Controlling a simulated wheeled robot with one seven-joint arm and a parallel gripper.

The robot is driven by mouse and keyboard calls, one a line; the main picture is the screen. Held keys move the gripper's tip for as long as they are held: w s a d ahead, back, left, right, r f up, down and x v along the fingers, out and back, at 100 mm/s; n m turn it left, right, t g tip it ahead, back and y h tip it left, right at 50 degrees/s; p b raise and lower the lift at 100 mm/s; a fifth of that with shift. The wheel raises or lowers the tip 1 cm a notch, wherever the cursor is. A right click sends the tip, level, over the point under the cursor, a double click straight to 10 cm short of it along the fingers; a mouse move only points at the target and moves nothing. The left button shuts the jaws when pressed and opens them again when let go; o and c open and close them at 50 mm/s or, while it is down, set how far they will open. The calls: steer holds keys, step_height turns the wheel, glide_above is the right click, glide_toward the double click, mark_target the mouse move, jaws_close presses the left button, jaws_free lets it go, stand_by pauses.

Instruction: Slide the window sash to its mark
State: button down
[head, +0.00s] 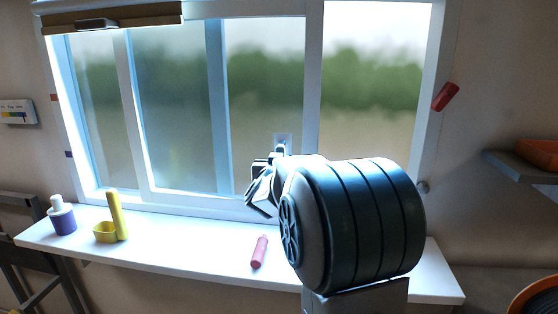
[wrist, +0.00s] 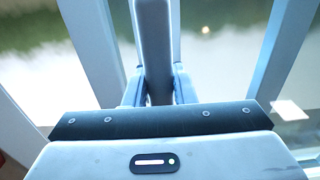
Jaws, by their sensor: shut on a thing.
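The window sash (head: 313,80) is a white-framed glass panel in the wide window; its right upright stands right of the middle of the head view. A grey handle (head: 282,143) shows just left of that upright. My gripper (head: 268,178) is at the handle, partly hidden by my own wrist. In the wrist view my gripper (wrist: 159,88) has its fingers on both sides of an upright grey handle bar (wrist: 154,35), shut on it. Small red (head: 53,97) and blue (head: 68,154) tabs sit on the left wall beside the frame; I cannot tell which is the mark.
A rolled blind (head: 140,16) hangs top left. A red object (head: 446,96) is on the right side of the frame.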

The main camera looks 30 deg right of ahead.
steer(key=c, duration=1.2)
jaws_free()
steer(key=shift+a, duration=0.1)
steer(key=b+v, duration=0.1)
steer(key=v, duration=1.2)
steer(key=shift+s+a, duration=0.15)
steer(key=shift+s, duration=0.2)
